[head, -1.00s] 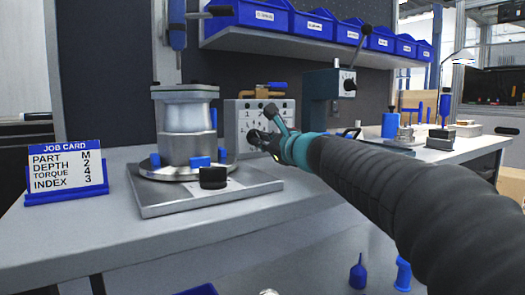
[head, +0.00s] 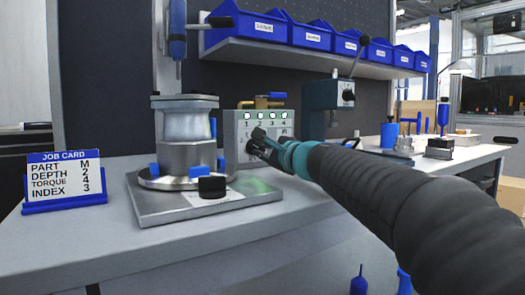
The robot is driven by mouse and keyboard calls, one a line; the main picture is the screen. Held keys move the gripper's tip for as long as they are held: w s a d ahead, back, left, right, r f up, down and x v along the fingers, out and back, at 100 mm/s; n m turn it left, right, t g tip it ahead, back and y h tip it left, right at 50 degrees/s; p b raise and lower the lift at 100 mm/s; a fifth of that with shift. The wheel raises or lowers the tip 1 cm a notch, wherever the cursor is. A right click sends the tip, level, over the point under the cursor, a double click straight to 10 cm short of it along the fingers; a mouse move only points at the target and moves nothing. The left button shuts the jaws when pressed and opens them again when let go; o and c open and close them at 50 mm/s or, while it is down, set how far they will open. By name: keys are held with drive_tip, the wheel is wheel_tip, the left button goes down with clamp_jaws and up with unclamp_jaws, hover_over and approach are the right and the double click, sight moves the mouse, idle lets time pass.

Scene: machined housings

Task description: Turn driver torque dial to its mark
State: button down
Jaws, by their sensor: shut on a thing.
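A grey control box (head: 236,128) stands behind the fixture plate, with numbers 1 to 4 and small green lights along its top. My gripper (head: 258,146) reaches in from the right and is shut at the front face of this box. The torque dial is hidden behind the fingers, so its pointer and mark cannot be read. The job card (head: 64,178) at the left reads part M, depth 2, torque 4, index 3.
A machined housing (head: 188,128) stands on a metal plate (head: 160,207) with blue clamps and a black knob (head: 212,187). A blue driver (head: 177,32) hangs above it. A shelf of blue bins (head: 300,34) is overhead. A dark green machine (head: 322,105) stands right of the box.

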drive_tip(key=c, duration=1.2)
unclamp_jaws()
drive_tip(key=shift+s, duration=0.1)
drive_tip(key=v, duration=1.1)
drive_tip(key=shift+d, duration=0.1)
drive_tip(key=shift+s+d, duration=0.15)
drive_tip(key=shift+s, duration=0.2)
